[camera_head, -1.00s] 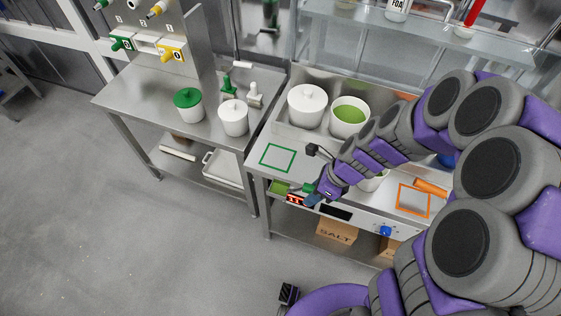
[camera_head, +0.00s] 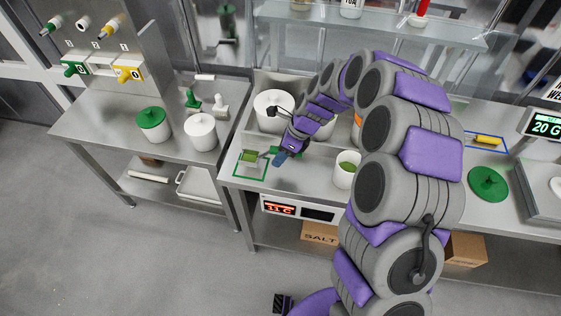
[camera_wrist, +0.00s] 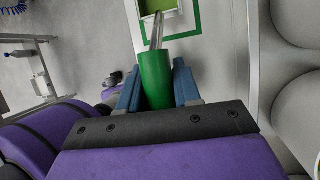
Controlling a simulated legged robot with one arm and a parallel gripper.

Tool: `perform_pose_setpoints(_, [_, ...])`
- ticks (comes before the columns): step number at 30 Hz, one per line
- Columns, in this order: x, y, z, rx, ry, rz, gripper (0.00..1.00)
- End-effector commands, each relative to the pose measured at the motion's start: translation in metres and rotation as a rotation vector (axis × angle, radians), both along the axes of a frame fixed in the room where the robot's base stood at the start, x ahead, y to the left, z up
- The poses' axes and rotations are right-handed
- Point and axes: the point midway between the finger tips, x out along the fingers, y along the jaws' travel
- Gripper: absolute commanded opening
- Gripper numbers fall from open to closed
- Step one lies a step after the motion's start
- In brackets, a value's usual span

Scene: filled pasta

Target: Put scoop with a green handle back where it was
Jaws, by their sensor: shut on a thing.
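The scoop's green handle (camera_wrist: 155,82) is clasped between the blue fingers of my gripper (camera_wrist: 157,84) in the wrist view. Its thin metal shaft runs up to the scoop head, at the top edge of that view. In the head view my gripper (camera_head: 282,155) is over the left part of the right-hand table. The scoop head (camera_head: 249,156), green inside, is over the green square outline (camera_head: 236,172) marked on the table. I cannot tell whether the head touches the surface. The handle (camera_head: 275,150) is partly hidden by my gripper.
White pots (camera_head: 270,112) stand behind my gripper, partly covered by my arm. A white container with green contents (camera_head: 346,172) stands to the right. A red-lit display (camera_head: 279,209) is on the table's front.

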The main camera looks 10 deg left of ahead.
Motion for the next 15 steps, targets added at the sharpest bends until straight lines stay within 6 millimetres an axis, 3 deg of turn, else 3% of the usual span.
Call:
perform_pose_setpoints(10, [0.0,0.0,-0.035,0.001,0.004,0.0,0.02])
perform_pose_setpoints(15, [0.0,0.0,-0.035,0.001,0.002,0.0,0.02])
